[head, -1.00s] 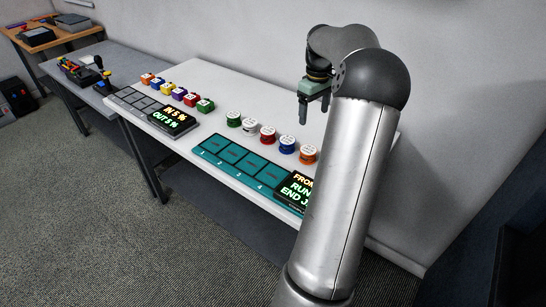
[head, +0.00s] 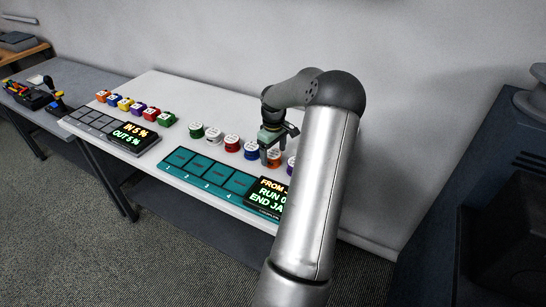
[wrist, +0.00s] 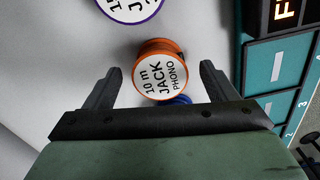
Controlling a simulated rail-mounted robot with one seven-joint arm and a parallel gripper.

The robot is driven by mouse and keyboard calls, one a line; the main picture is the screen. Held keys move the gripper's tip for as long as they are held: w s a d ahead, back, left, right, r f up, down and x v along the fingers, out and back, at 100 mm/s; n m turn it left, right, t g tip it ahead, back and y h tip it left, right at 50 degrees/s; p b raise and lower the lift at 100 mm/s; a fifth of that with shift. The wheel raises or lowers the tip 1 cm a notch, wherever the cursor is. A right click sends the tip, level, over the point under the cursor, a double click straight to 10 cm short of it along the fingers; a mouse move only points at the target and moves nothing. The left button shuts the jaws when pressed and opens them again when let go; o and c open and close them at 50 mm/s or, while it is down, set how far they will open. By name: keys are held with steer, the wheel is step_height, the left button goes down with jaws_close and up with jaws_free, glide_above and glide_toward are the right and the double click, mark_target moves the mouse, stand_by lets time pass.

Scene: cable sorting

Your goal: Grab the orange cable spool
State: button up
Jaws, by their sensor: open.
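The orange cable spool (wrist: 160,75) stands upright on the white table, its white top label reading "10 m JACK PHONO" in the wrist view. In the head view the orange spool (head: 274,158) is partly hidden by my gripper (head: 273,152). My gripper is open and empty. In the wrist view, my gripper (wrist: 158,85) has one finger to each side of the orange spool, which lies between and a little beyond the fingertips. I cannot tell the height of the fingers over the spool. A blue spool (wrist: 180,100) shows partly beneath it, beside the gripper body.
A purple-rimmed spool (wrist: 130,8) stands close to the orange one. Blue (head: 252,149), red (head: 232,143), white (head: 214,136) and green (head: 196,131) spools line up to the left. A teal slotted board (head: 208,172) with a lit display (head: 268,193) lies in front.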

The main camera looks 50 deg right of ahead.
steer(key=shift+f, duration=1.2)
steer(key=c, duration=1.1)
